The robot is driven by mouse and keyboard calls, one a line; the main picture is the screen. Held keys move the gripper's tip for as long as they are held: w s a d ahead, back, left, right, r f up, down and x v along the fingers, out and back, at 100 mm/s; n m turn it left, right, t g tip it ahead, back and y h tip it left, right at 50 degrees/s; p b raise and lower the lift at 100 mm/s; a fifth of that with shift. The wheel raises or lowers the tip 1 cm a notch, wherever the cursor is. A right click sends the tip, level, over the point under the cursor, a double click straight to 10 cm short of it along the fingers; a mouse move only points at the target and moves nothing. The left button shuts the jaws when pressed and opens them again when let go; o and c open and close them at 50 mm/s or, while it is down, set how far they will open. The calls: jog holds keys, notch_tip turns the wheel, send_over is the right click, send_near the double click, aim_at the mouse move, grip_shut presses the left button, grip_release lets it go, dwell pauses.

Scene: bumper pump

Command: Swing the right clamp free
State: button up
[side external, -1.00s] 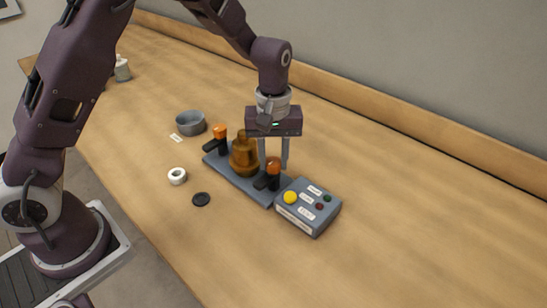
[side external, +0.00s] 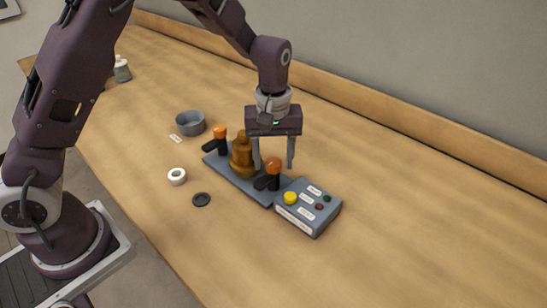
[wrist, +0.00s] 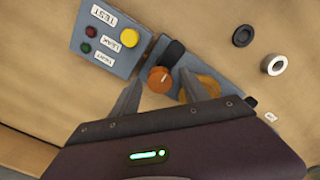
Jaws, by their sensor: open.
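The right clamp (side external: 273,166) has an orange knob on a black post, with a black arm (side external: 265,183) pointing left across the base plate (side external: 232,178). It also shows in the wrist view (wrist: 160,80), its knob between my fingers. My gripper (side external: 274,164) is open and points down, one finger on either side of the knob; I cannot tell whether either finger touches it. The amber pump body (side external: 242,160) stands on the plate between the two clamps. The left clamp (side external: 220,135) also has an orange knob and a black arm.
A grey control box (side external: 308,207) with a yellow button and small labels stands right of the plate. A grey bowl (side external: 190,123), a white ring (side external: 177,176) and a black disc (side external: 201,199) lie to the left. The table's right side is clear.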

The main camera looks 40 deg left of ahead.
notch_tip(320, 180, up, 7)
dwell(0.3)
jog(key=s+a+r+m+t+h, duration=0.1)
jog(key=s+a+r+m, duration=0.1)
jog(key=s+r, duration=0.5)
jog(key=s+a+r+m+t, duration=0.1)
jog(key=s+r+m+t, duration=0.1)
jog(key=s, duration=0.7)
jog(key=s+a+r+m+t+y, duration=0.1)
jog(key=s+a+r+m+t, duration=0.1)
jog(key=s+m, duration=0.3)
jog(key=s, duration=0.4)
jog(key=shift+s+r+t, duration=0.2)
jog(key=shift+r+t, duration=0.1)
